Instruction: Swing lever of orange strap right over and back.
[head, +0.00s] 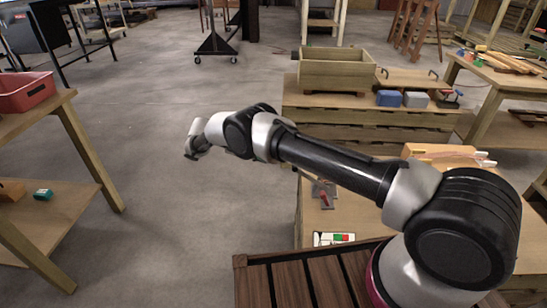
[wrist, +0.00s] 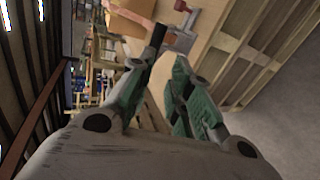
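My gripper (wrist: 169,50) shows in the wrist view with its two dark and green fingers apart and nothing between them. In the head view my arm reaches left, and the fingers cannot be made out at its end. A small grey fixture with a red lever (head: 324,199) sits on the wooden bench below my forearm. In the wrist view a grey fixture with a red part (wrist: 180,38) lies beyond the fingertips, apart from them. I cannot make out an orange strap clearly; my arm may hide part of the bench.
The wooden bench (head: 310,215) also bears a white, red and green item (head: 334,239) and an orange-brown block (head: 440,152). A wooden box (head: 337,70) stands on the bench behind. A table with a red bin (head: 25,92) is at left. The floor between is clear.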

